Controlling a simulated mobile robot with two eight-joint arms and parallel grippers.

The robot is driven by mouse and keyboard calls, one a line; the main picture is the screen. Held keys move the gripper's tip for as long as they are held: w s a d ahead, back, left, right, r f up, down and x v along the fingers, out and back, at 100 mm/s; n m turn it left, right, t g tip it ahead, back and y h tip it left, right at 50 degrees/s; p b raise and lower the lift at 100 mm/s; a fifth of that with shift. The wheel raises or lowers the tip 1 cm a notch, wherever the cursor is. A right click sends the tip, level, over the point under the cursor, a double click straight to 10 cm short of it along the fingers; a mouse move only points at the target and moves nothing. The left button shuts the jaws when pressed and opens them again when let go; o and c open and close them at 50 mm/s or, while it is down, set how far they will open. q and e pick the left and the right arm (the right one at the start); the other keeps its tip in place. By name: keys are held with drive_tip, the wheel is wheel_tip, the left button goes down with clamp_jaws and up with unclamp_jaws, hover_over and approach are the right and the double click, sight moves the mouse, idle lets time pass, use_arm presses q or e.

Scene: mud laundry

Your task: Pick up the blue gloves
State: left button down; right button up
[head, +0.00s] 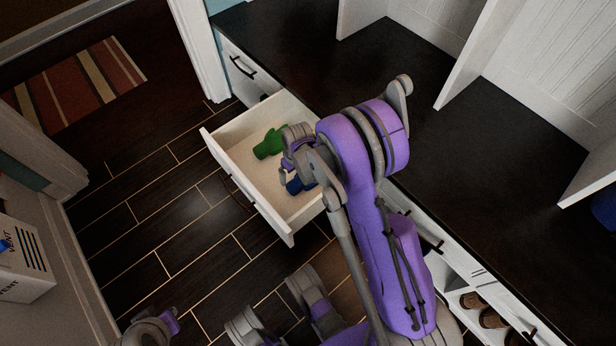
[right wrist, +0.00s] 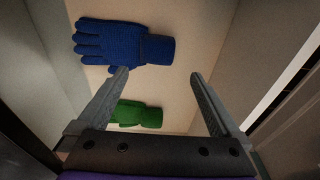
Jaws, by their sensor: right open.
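The blue gloves (head: 295,185) lie in the open drawer, partly hidden by my right arm in the head view. In the right wrist view the blue gloves (right wrist: 125,43) lie flat, fingers to the left and cuff to the right. My right gripper (right wrist: 160,77) is open and empty above the drawer floor. The blue gloves show beyond its fingertips, mostly towards the upper left. In the head view the right gripper (head: 288,168) reaches down into the drawer. At the bottom left, a grey and purple end of my left arm shows, its jaws not clear.
Green gloves (head: 269,144) lie in the same drawer and show between the fingers in the right wrist view (right wrist: 135,114). The white drawer (head: 250,208) has raised walls around them. A dark countertop (head: 450,150) is at the right. Open dark floor (head: 160,215) lies left.

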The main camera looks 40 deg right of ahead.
sight(293, 181)
drive_tip(key=f, duration=0.2)
drive_tip(key=w+f+b, duration=0.1)
drive_tip(key=f, duration=0.2)
drive_tip(key=f+b, duration=0.1)
drive_tip(key=f, duration=0.1)
drive_tip(key=shift+w+d+f, duration=0.15)
drive_tip(key=shift+w+f, duration=0.05)
drive_tip(key=shift+w, duration=0.05)
drive_tip(key=shift+c, duration=0.3)
drive_tip(key=c, duration=1.4)
